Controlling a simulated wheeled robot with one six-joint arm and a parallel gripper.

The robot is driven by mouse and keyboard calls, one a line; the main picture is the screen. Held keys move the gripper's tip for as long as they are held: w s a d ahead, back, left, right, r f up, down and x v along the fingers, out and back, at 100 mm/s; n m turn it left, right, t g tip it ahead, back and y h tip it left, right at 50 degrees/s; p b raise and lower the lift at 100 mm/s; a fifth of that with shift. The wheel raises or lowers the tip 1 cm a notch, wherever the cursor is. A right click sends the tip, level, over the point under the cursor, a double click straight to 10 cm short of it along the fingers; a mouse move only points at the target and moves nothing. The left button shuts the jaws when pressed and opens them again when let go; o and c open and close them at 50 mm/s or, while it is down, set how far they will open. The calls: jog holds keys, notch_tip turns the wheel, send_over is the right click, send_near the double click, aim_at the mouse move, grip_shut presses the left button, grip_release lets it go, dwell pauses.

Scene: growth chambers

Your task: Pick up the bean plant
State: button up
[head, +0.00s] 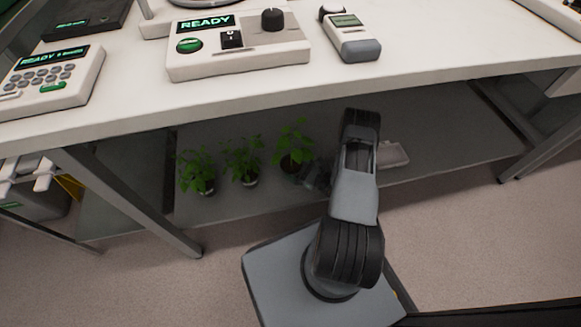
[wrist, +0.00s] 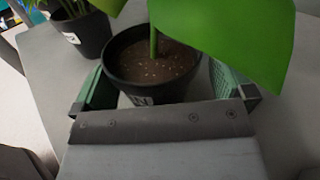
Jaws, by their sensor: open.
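Three small green plants in dark pots stand in a row on the low shelf under the bench: a left one (head: 196,168), a middle one (head: 242,158) and a right one (head: 294,148). I cannot tell by label which is the bean plant. My gripper (head: 316,178) is low beside the right plant, partly hidden by my arm. In the wrist view my gripper (wrist: 160,88) is open, with a green-padded finger on each side of a black pot (wrist: 138,88) holding soil and a stem. A large leaf (wrist: 235,40) hides part of the right finger.
A second potted plant (wrist: 85,35) stands close at the left in the wrist view. The bench top (head: 400,78) overhangs the shelf (head: 440,150). A bench leg (head: 135,200) stands left of the plants. A pale object (head: 392,154) lies on the shelf right of my arm.

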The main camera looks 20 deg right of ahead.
jog(key=shift+a, duration=0.15)
jog(key=shift+c, duration=0.3)
jog(key=shift+a, duration=0.1)
jog(key=c, duration=0.7)
jog(key=shift+r, duration=0.1)
